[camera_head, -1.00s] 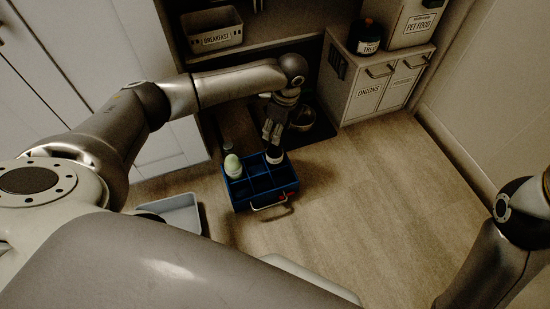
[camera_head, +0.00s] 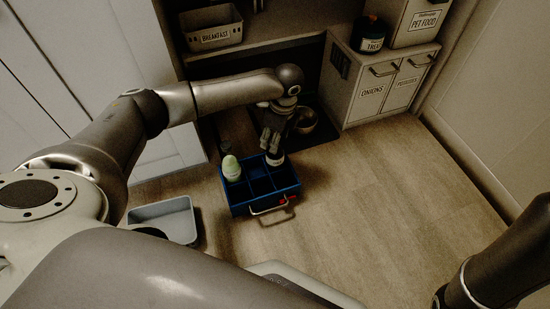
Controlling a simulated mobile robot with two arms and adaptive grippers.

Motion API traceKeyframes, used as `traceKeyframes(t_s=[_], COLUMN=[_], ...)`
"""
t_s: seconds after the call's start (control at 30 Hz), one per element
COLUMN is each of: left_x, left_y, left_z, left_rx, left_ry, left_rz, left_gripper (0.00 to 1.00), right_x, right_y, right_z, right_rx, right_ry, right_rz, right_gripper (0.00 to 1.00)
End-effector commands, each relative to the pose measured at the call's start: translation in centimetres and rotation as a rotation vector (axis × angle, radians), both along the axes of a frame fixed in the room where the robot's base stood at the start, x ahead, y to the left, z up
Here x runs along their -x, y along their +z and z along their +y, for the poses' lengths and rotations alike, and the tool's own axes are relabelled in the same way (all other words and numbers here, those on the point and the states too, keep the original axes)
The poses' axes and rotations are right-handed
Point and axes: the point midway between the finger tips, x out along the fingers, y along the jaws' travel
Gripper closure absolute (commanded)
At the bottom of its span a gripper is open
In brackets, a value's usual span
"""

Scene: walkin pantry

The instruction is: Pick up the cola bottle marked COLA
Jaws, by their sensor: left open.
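A dark bottle with a pale label (camera_head: 275,158) stands in the back right compartment of a blue divided crate (camera_head: 265,207) on the floor. It looks like the cola bottle, but its marking is too small to read. My left gripper (camera_head: 269,142) is open, pointing down at the top of this bottle. The fingers overlap the bottle's upper part in the picture, so I cannot tell whether they touch it. A pale green bottle (camera_head: 231,168) stands in the crate's back left compartment. My right arm shows at the lower right, with its gripper out of view.
A grey tray (camera_head: 165,215) lies on the floor left of the crate. A round bowl or pot (camera_head: 305,120) sits behind it, near the low cabinet marked ONIONS (camera_head: 372,92). The floor to the right is clear.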

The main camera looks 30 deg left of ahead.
Motion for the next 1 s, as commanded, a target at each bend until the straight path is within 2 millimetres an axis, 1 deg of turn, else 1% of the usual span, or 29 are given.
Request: traceKeyframes(t_s=[0.07,0.1,0.4,0.47,1.0], left_x=[-0.01,-0.01,-0.01,-0.01,-0.09], left_y=[0.05,0.05,0.04,0.04,0.19], left_z=[0.01,0.01,0.0,0.0,0.02], left_rx=[0.0,0.0,0.0,0.0,0.0], left_ry=[0.0,0.0,0.0,0.0,0.001], left_rz=[0.0,0.0,0.0,0.0,-0.002], left_gripper=[0.52,0.54,0.93,1.0,1.0], right_x=[0.0,-0.01,-0.01,-0.02,-0.03], right_y=[0.03,0.03,0.02,0.01,0.05], right_z=[0.0,0.0,0.01,0.01,0.02], right_rx=[0.0,0.0,0.0,0.0,0.001], right_ry=[0.0,0.0,0.0,0.0,0.001], right_rz=[0.0,0.0,0.0,0.0,0.001], right_gripper=[0.6,0.6,0.6,0.6,0.6])
